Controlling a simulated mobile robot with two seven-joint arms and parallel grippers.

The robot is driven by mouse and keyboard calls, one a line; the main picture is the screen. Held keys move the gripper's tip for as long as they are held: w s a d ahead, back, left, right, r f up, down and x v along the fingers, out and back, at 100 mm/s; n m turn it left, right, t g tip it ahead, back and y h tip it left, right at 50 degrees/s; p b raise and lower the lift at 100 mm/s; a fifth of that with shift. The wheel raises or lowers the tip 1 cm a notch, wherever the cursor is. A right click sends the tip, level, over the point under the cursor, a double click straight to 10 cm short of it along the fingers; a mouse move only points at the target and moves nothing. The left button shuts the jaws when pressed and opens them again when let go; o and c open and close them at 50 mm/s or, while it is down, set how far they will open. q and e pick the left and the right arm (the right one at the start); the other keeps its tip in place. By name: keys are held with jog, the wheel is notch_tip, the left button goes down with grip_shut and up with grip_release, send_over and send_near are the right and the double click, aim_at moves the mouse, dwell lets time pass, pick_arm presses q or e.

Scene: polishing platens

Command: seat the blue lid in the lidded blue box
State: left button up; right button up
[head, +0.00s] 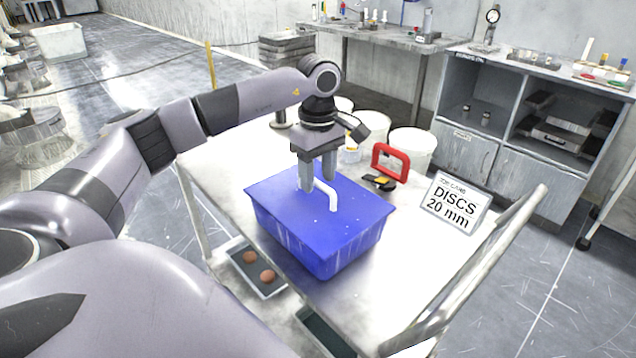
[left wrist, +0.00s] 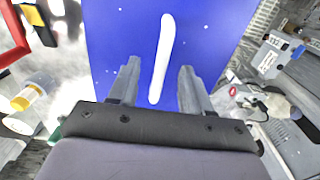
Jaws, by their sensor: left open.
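The blue box (head: 318,257) stands on the top of a metal cart. The blue lid (head: 352,208) lies across its top, and its edges look about in line with the box rim. I cannot tell how deep it sits. A white bar handle (head: 331,198) stands on the lid. My left gripper (head: 318,180) points down over the lid, open, with its fingers at the handle. In the left wrist view the handle (left wrist: 162,60) shows between the two fingers of the gripper (left wrist: 158,68), with gaps on both sides. My right gripper is not in view.
The cart top (head: 395,285) is clear at the front right. The cart's push rail (head: 470,275) runs along the right. A tray (head: 256,271) with brown discs lies below.

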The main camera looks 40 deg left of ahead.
aim_at(318, 181)
pick_arm(q)
jog(key=shift+r, duration=2.3)
